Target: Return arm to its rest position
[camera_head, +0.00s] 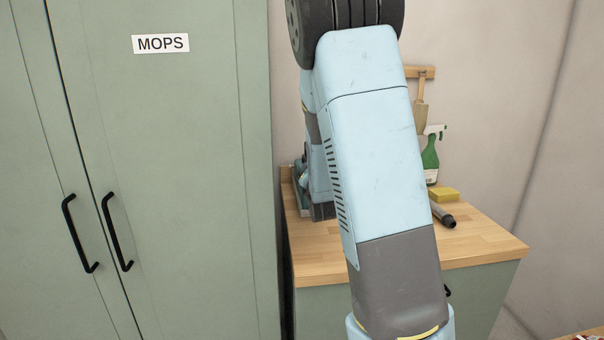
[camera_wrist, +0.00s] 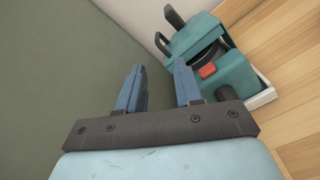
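My arm rises through the middle of the head view and hides part of the counter behind it. My gripper (camera_wrist: 160,88) shows in the wrist view with its two blue fingers apart and nothing between them. In the head view the fingers cannot be made out behind the arm. In the wrist view a teal device with a red button (camera_wrist: 207,70) lies beyond the right finger on a pale tray (camera_wrist: 264,97). I cannot tell whether the finger touches it.
A green cabinet (camera_head: 180,180) labelled MOPS stands shut at left. A wooden counter (camera_head: 485,240) at right bears a green spray bottle (camera_head: 430,160), a yellow sponge (camera_head: 444,195) and a dark cylinder (camera_head: 443,215). A wooden-handled tool (camera_head: 421,105) hangs on the wall.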

